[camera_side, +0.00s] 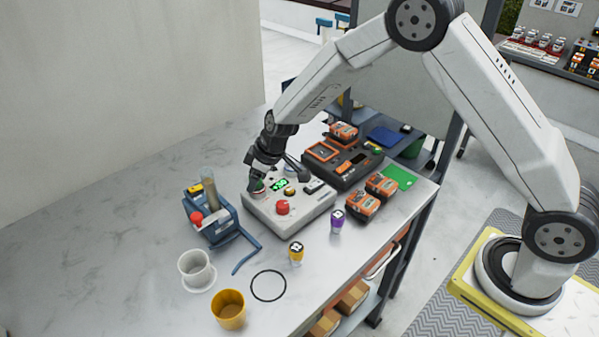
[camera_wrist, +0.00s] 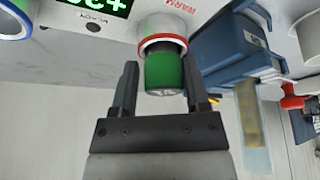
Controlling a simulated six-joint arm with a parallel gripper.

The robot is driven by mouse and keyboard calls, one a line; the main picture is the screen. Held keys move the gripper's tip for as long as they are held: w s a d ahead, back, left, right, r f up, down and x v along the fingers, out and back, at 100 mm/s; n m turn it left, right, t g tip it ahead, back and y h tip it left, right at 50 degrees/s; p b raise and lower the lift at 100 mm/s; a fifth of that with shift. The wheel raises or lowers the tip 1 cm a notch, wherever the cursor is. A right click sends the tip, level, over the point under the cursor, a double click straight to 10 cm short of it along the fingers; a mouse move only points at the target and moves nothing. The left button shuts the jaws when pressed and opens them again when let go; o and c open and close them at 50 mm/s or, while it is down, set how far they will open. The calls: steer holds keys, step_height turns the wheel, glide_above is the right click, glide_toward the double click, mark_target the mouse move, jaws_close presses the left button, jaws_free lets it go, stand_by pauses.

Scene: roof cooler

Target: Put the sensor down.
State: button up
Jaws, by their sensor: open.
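A green sensor (camera_wrist: 165,68) with a grey end shows in the wrist view. It sits in a red-rimmed white socket (camera_wrist: 163,42) beside the printed word WARM on a white console (camera_side: 318,203). My gripper (camera_wrist: 163,80) is open, with one finger on each side of the green sensor and a visible gap at the left finger. In the side view my gripper (camera_side: 254,181) is low over the console's left corner and mostly hides the sensor. A purple sensor (camera_side: 337,221) and a yellow sensor (camera_side: 296,253) stand on the table in front of the console.
A blue device (camera_side: 212,222) with a red knob stands close left of the console. A white cup (camera_side: 195,267), a yellow cup (camera_side: 229,309) and a black ring (camera_side: 268,286) are nearer the front. A dark charger (camera_side: 340,166) with orange batteries is behind. The table's left part is clear.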

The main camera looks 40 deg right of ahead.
steer(key=shift+s+a+f, duration=0.25)
steer(key=shift+s+f, duration=0.15)
steer(key=shift+f, duration=0.05)
steer(key=shift+r, duration=0.45)
steer(key=v, duration=1.2)
steer(key=shift+w+d+r, duration=0.2)
steer(key=shift+w+r, duration=0.05)
steer(key=shift+w, duration=0.1)
steer(key=s+d+f+m+h, duration=0.1)
steer(key=s+d+m, duration=0.2)
steer(key=s, duration=0.7)
steer(key=s+d+f+m+g+h, duration=0.1)
steer(key=s+d, duration=0.4)
steer(key=s, duration=0.6)
steer(key=f+m, duration=0.1)
steer(key=m, duration=0.1)
steer(key=shift+s+f+m, duration=0.2)
steer(key=shift+m, duration=0.2)
